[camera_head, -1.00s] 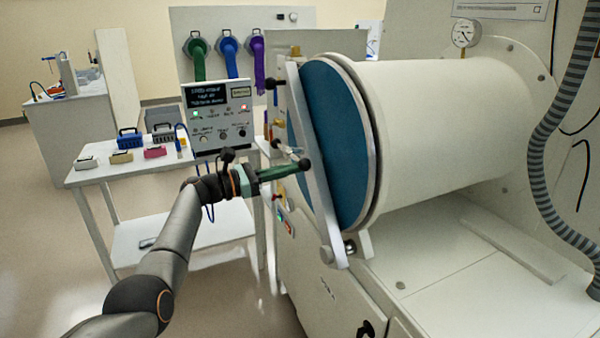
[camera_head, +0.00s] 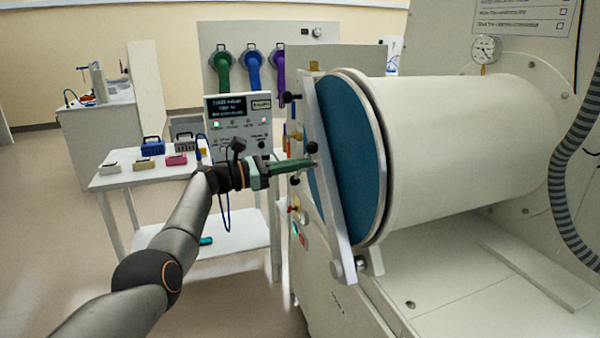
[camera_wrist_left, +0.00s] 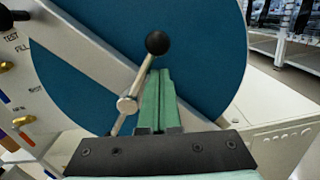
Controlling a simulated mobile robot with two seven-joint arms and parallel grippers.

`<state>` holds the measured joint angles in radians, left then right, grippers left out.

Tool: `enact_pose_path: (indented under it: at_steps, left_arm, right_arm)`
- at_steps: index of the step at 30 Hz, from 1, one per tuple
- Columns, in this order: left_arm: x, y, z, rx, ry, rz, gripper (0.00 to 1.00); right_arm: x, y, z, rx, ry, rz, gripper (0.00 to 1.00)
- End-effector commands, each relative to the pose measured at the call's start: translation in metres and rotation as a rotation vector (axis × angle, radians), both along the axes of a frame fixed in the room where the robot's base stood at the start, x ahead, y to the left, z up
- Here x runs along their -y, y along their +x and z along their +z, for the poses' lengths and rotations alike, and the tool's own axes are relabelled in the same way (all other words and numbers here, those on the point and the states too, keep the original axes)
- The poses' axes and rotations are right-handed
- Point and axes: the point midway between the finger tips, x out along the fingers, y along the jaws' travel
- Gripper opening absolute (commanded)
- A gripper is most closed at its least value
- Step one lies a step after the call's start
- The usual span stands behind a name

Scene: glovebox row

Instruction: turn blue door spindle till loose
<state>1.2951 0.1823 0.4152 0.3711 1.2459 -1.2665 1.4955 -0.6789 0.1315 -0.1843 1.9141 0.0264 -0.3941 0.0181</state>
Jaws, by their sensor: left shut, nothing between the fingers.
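The blue door (camera_head: 352,150) closes the front of the white cylinder, with a pale bar (camera_head: 337,215) slanting across it. The spindle handle, with black ball ends, stands out from the middle of the bar; its upper ball (camera_head: 312,147) shows in the head view. In the left wrist view its hub (camera_wrist_left: 127,104) and a ball-tipped rod (camera_wrist_left: 157,43) show, the ball just beyond my fingertips. My left gripper (camera_head: 311,164) is shut and empty, its green fingers beside the rod. I cannot tell whether they touch it. My right gripper is out of view.
A control box (camera_head: 238,125) with a lit screen stands just behind my left wrist. A white side table (camera_head: 130,178) holds several small blocks and cases. A ribbed hose (camera_head: 573,165) hangs at the right. Open floor lies at the left.

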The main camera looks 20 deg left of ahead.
Motion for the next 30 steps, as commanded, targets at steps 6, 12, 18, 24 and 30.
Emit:
enact_pose_path:
  at_steps: [6,12,18,24,30]
  left_arm:
    - [-0.002,0.002,0.01,0.003,-0.003,0.001,0.0]
    - [-0.002,0.003,0.013,0.002,-0.001,0.002,0.0]
    - [-0.003,0.003,0.014,0.003,-0.002,0.002,0.0]
    - [-0.003,0.003,0.015,0.005,-0.002,0.004,0.0]
    - [-0.003,0.003,0.016,0.006,-0.004,0.004,0.0]
  right_arm:
    - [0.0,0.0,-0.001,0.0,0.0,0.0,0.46]
    - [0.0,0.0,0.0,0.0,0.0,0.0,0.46]
    - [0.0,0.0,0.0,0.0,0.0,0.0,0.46]
    - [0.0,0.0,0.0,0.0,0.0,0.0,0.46]
    - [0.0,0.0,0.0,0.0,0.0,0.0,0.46]
